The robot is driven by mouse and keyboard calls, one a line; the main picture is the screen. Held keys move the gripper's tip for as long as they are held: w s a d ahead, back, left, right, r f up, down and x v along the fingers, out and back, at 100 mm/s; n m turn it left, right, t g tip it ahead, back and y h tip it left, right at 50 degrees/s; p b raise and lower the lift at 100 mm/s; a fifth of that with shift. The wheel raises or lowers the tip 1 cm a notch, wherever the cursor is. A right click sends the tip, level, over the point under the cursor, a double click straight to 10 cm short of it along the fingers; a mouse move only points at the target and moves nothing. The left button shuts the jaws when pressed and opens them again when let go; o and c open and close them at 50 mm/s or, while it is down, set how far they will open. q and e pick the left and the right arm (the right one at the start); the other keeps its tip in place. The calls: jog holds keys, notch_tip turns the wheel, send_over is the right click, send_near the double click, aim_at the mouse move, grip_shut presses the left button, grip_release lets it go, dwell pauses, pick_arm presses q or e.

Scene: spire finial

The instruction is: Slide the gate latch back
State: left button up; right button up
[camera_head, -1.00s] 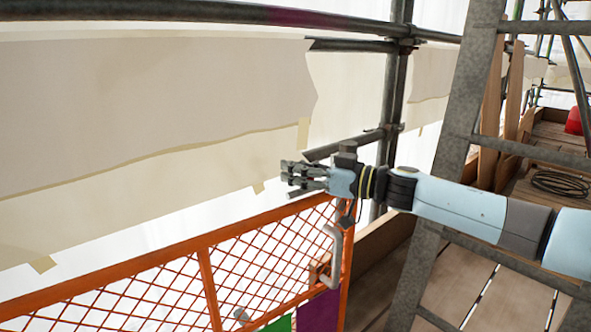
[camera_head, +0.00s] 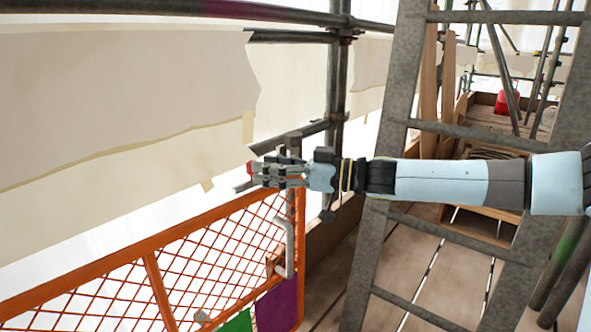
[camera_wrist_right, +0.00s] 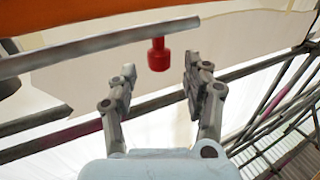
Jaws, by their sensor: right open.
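The orange mesh gate (camera_head: 150,268) stands at the lower left in the head view. In the right wrist view, a grey latch bar (camera_wrist_right: 100,42) runs across the top beside an orange rail, with a short red knob (camera_wrist_right: 158,53) hanging from it. My right gripper (camera_head: 262,177) is over the gate's top right corner, and the red knob (camera_head: 250,168) just shows at its fingertips. In the wrist view the gripper (camera_wrist_right: 160,80) is open, with the knob seen between its spread fingers; whether they touch it I cannot tell. My left gripper is not in view.
A grey ladder frame (camera_head: 377,240) stands right of the gate, and my right arm passes across it. Scaffold tubes (camera_head: 338,90) and pale sheeting (camera_head: 110,90) lie behind. A curved grey handle (camera_head: 289,250) is on the gate. Plank flooring (camera_head: 430,270) is at lower right.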

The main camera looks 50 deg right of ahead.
jog(key=shift+v, duration=2.8)
